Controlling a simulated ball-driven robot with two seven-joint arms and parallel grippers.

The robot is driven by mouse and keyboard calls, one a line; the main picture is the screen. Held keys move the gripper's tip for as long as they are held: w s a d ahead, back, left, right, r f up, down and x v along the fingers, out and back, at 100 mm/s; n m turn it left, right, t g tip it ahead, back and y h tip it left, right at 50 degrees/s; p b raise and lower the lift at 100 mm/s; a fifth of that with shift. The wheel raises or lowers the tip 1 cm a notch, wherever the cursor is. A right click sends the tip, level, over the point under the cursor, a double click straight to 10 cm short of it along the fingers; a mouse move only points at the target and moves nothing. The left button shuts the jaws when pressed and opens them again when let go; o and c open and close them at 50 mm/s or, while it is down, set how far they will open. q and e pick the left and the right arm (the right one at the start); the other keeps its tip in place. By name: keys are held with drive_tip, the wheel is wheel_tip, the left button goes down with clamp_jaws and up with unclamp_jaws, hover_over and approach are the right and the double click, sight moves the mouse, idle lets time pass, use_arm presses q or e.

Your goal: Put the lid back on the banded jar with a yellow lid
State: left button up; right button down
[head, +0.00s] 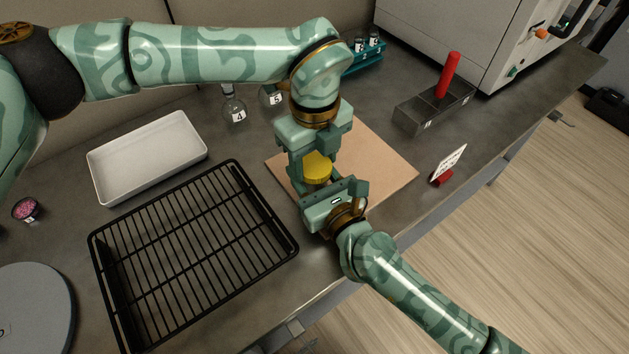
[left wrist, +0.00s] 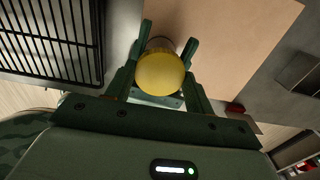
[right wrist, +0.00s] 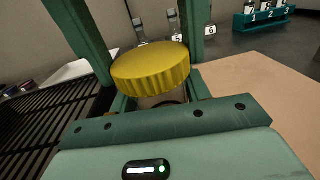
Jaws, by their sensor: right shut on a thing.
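The yellow lid (head: 316,168) is level at the top of the jar, over the tan board. It also shows in the left wrist view (left wrist: 160,73) and the right wrist view (right wrist: 151,68). The jar's glass (right wrist: 158,101) shows just under the lid, mostly hidden; its bands are hidden, and I cannot tell how firmly the lid sits. My left gripper (head: 314,160) points down from above, its fingers open on either side of the lid. My right gripper (head: 334,190) reaches in from the front, low down, shut on the jar.
The tan board (head: 385,170) lies under the jar. A black wire rack (head: 190,250) and a white tray (head: 150,160) are to the left. Flasks (head: 235,108) and a teal tube rack (head: 365,60) stand behind. A grey block with a red handle (head: 432,108) and a sign (head: 448,165) are right.

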use_arm(q)
drive_tip(key=m, duration=0.9)
drive_tip(key=shift+m, duration=0.4)
drive_tip(key=o, duration=1.1)
drive_tip(key=shift+c, duration=0.2)
drive_tip(key=shift+r, duration=2.25)
drive_tip(key=shift+c, duration=0.4)
